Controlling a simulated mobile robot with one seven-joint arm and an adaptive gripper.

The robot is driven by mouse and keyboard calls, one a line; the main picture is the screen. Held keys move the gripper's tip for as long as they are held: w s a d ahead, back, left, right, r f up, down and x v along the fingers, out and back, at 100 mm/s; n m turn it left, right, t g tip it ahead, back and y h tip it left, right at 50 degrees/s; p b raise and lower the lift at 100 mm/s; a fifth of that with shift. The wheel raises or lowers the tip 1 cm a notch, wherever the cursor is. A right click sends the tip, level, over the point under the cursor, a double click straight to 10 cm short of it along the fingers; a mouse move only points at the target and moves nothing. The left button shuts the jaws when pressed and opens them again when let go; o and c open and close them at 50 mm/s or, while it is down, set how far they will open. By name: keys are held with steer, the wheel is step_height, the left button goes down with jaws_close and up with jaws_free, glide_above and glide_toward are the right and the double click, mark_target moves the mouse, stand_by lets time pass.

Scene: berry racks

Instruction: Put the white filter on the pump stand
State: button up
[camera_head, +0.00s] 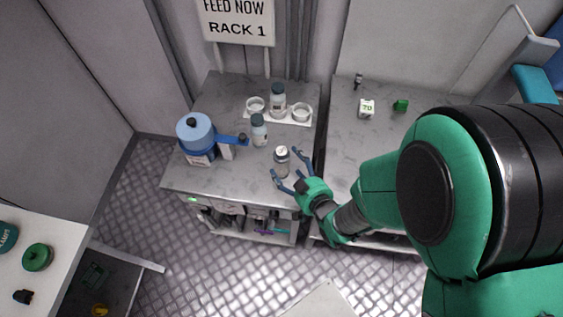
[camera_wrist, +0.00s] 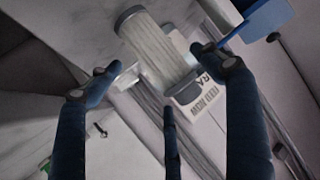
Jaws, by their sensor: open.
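A pale ribbed cylinder, which looks like the white filter (camera_head: 281,164), stands upright near the front right of the left grey counter. My gripper (camera_head: 287,171) is open, with its fingers spread around it. In the wrist view the ribbed filter (camera_wrist: 157,48) is between and beyond the open fingers; I cannot see clear contact. A dark grey piece shows at its lower end there. A blue and white device (camera_head: 196,137), which looks like the pump stand, is at the counter's left. Its blue arm reaches right, above a white block; the blue arm also shows in the wrist view (camera_wrist: 258,20).
A grey-capped bottle (camera_head: 259,131) stands behind the filter. A white holder (camera_head: 292,119) with round cups and another bottle (camera_head: 278,98) is at the back.

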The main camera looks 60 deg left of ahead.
mark_target(287, 159)
steer(key=shift+b+x, duration=0.5)
steer(key=shift+x, duration=2)
steer(key=shift+d, duration=0.1)
steer(key=c, duration=1.4)
steer(key=shift+r, duration=0.6)
steer(key=shift+s+d+r+p, duration=0.1)
steer(key=shift+d+r+p, duration=0.15)
steer(key=shift+r, duration=0.35)
steer(key=shift+s+d+r+p, duration=0.2)
steer(key=shift+r+p, duration=0.15)
steer(key=shift+r, duration=0.25)
steer(key=s+d, duration=0.3)
steer(key=d, duration=0.3)
steer(key=s+d+r+p, duration=0.1)
steer(key=s+d, duration=0.2)
steer(key=d, duration=0.4)
steer(key=shift+d+p, duration=0.3)
steer(key=shift+d, duration=0.05)
steer(key=shift+r, duration=0.2)
